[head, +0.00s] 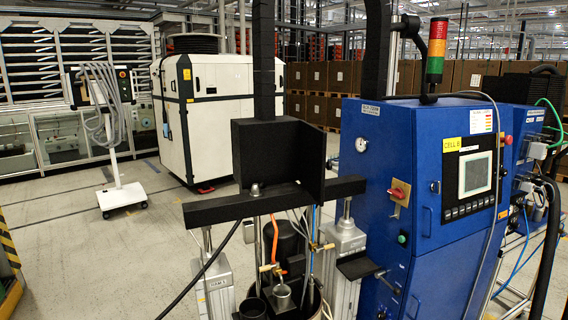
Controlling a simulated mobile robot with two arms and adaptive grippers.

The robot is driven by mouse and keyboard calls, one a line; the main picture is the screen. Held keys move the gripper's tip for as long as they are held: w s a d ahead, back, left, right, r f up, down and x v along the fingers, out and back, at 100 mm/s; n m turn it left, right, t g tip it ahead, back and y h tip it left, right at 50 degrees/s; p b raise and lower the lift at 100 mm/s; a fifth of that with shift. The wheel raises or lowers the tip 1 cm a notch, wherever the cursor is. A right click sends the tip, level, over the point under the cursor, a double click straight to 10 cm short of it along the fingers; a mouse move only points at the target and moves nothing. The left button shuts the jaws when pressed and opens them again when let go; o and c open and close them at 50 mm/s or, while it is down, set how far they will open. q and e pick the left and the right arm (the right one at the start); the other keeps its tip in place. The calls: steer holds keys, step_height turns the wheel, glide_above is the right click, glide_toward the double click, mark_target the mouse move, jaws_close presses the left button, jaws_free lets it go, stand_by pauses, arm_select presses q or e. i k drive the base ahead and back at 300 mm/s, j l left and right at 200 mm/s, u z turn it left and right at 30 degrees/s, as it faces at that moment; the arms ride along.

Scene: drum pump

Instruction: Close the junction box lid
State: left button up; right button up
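A black box-like housing (262,152) stands in the middle of the view, on the black crossbeam (215,209) of the drum pump. A flat black panel (311,165) stands upright at its right side and juts toward me, like a lid swung open. I cannot tell for sure that this is the junction box and its lid, as the dark surfaces hide the hinge and the inside. Neither of my grippers shows in the head view.
A blue control cabinet (422,262) with a screen (475,175) stands close on the right. Below the crossbeam are pump columns (214,280), hoses and a drum. A white machine (225,105) and a wheeled stand (120,195) stand behind.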

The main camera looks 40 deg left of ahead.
mark_target(312, 140)
steer(key=i+l+u, duration=0.1)
steer(key=u, duration=0.35)
steer(key=i+l+u, duration=0.1)
steer(key=u, duration=0.3)
steer(key=i+l+u, duration=0.1)
steer(key=u, duration=0.35)
steer(key=l+u, duration=0.2)
steer(key=u, duration=0.25)
steer(key=i+l+u, duration=0.1)
steer(key=l, duration=0.2)
steer(key=i+l+u, duration=0.1)
steer(key=l, duration=0.25)
steer(key=i+l, duration=0.2)
steer(key=l, duration=0.15)
steer(key=i+l+u, duration=0.15)
steer(key=l, duration=0.15)
steer(key=i+l+u, duration=0.1)
steer(key=l, duration=0.25)
steer(key=i, duration=0.15)
steer(key=k, duration=0.4)
steer(key=i, duration=0.35)
